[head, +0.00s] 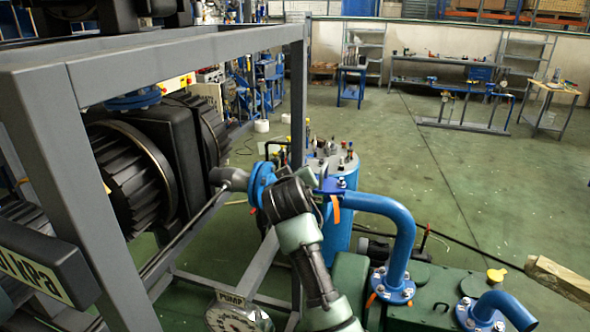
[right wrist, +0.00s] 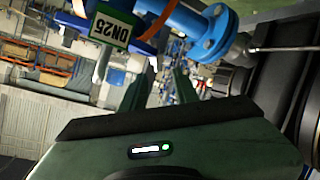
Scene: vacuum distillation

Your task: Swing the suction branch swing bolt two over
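The blue suction branch pipe (head: 398,225) rises from the green machine and bends left to a blue flange plate (head: 330,187) with bolts. My right gripper (head: 308,178) is beside this plate, between it and another blue flange (head: 262,184) on the left. In the right wrist view my right gripper (right wrist: 158,82) has its two green fingers apart, with nothing seen between them. A blue pipe with a round bolted flange (right wrist: 212,35) lies beyond them. I cannot single out swing bolt two; my gripper hides part of the joint. My left gripper is not in view.
A grey steel frame (head: 88,190) with black ribbed machinery (head: 130,175) stands on the left. A green machine (head: 425,290) and a gauge (head: 238,315) are below. The floor at right is open.

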